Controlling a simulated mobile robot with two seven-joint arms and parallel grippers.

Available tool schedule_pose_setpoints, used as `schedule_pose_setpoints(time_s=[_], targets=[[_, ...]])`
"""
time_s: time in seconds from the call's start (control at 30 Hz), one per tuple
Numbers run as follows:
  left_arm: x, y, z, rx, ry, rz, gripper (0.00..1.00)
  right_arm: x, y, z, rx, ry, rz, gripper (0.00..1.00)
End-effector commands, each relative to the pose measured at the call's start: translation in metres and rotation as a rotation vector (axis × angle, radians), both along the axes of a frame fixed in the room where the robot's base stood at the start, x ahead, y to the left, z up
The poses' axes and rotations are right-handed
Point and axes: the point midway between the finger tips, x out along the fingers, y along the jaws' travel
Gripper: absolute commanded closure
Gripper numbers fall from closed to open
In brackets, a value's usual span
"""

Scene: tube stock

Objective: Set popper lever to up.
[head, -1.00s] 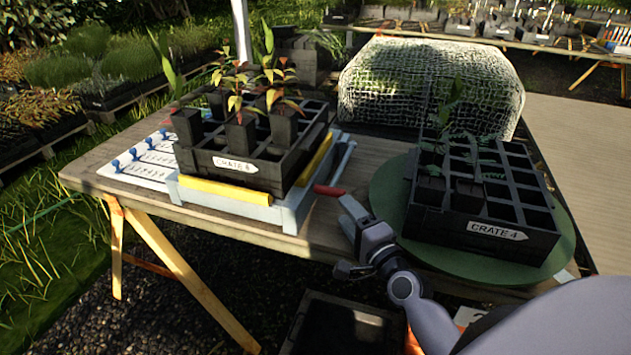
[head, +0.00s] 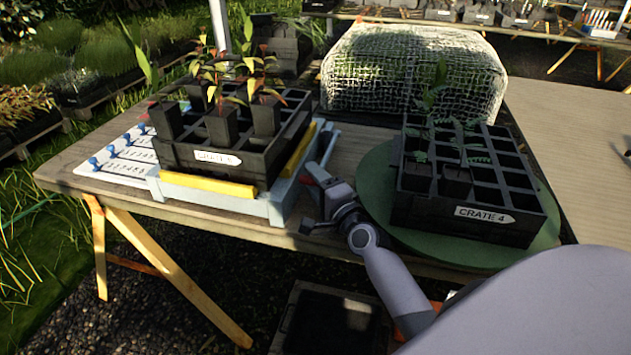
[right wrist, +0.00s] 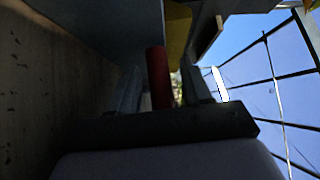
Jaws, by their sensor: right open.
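The popper (head: 272,208) is a pale blue-grey frame with yellow bars on the table, with a black crate (head: 208,170) of potted seedlings on it. Its red lever (head: 318,172) sticks out at the right side, partly hidden by my right gripper (head: 317,184). In the right wrist view the red lever (right wrist: 158,76) stands between the two open fingers, with a gap to each side. I cannot tell whether the fingers touch it or how far it is tilted. My left gripper is not in view.
A second crate (head: 468,224), labelled CRATE 4, stands on a green round mat (head: 377,192) right of my gripper. A white card with blue pegs (head: 110,162) lies left of the popper. A net-covered mound (head: 412,75) is behind. A black bin (head: 330,325) stands below the table edge.

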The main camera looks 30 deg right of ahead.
Motion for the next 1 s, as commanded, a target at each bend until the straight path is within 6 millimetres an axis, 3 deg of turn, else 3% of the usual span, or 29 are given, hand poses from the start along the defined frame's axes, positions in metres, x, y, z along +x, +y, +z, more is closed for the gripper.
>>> schedule_pose_setpoints(time_s=[0.27, 0.4, 0.67, 1.0], targets=[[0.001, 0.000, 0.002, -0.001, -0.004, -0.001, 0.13, 0.001, 0.000, 0.000, -0.001, 0.000, 0.000, 0.55], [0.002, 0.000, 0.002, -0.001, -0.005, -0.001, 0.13, 0.001, 0.000, 0.000, -0.001, 0.000, 0.000, 1.00], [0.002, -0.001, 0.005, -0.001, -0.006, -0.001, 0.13, 0.001, 0.000, 0.002, 0.003, 0.003, 0.000, 1.00], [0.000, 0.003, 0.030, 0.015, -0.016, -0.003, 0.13, 0.001, -0.004, 0.025, 0.061, 0.050, -0.003, 1.00]])
